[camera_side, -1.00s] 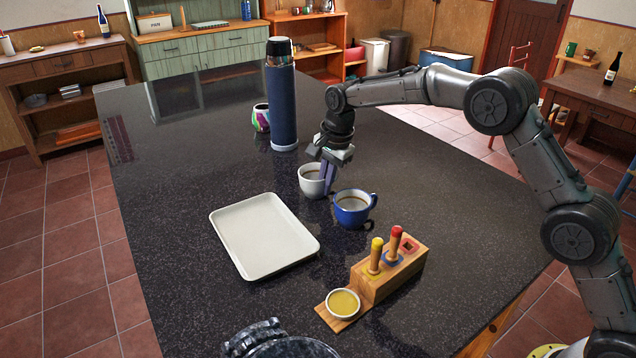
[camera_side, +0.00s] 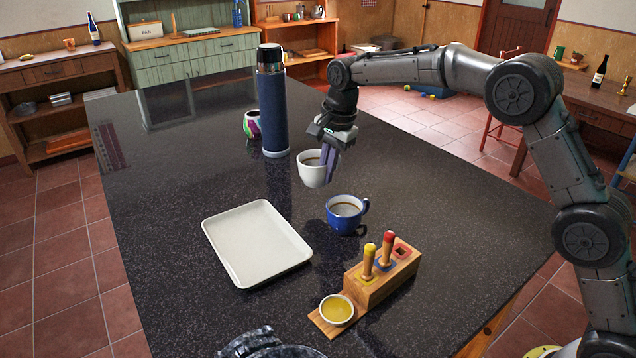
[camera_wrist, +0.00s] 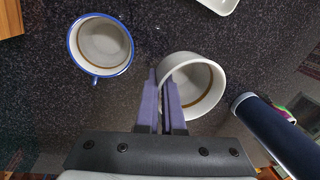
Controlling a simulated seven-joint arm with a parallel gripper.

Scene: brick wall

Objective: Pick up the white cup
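The white cup (camera_side: 310,173) hangs upright or nearly so a little above the dark table, with brown liquid or a brown stain inside. My gripper (camera_side: 328,165) is shut on the right side of its rim in the side view. In the wrist view the two purple fingers (camera_wrist: 165,100) are close together with the near-left wall of the white cup (camera_wrist: 200,80) between them. The fingers hide part of that wall.
A blue cup (camera_side: 345,215) stands close in front. A white tray (camera_side: 245,245) lies left of it, and a wooden peg block (camera_side: 365,290) with a small yellow bowl (camera_side: 337,309) stands at front right. A tall blue flask (camera_side: 273,115) and a colourful cup (camera_side: 251,125) stand behind.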

